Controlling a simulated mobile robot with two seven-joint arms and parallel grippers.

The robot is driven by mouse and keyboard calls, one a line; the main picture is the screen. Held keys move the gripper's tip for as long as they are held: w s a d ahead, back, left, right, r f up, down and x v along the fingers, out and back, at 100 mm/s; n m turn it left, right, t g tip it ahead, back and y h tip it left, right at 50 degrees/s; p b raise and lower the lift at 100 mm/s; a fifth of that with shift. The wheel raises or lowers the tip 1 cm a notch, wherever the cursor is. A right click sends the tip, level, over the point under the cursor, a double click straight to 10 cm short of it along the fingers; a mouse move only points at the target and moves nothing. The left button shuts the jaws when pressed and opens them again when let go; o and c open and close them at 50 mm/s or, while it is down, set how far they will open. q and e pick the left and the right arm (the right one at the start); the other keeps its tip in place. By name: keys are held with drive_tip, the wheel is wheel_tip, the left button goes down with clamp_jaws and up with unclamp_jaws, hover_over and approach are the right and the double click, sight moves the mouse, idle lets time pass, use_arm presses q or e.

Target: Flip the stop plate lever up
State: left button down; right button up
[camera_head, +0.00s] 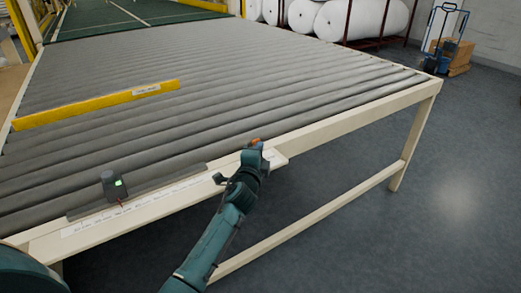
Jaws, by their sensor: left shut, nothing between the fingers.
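A long yellow bar with a white label (100,104) lies across the grey rollers at the left; it may be the stop plate, but the label is too small to read. A small orange piece (254,141) shows at the near edge of the roller table, at the tip of my left gripper (253,150). It may be the lever or its handle; its position is hard to tell. My left gripper is shut with nothing held, right beside the orange piece. I cannot tell whether they touch. My right gripper is not in view.
The roller table's cream frame (350,118) runs along the near side. A dark box with a green light (114,187) stands on its edge at the left. White rolls (363,19) lie on a rack behind. A blue hand truck (446,38) is at the far right. Grey floor (440,200) is clear.

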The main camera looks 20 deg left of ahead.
use_arm(q)
drive_tip(key=shift+w+a+r, duration=0.2)
drive_tip(key=shift+a+r, duration=0.05)
idle(0.6)
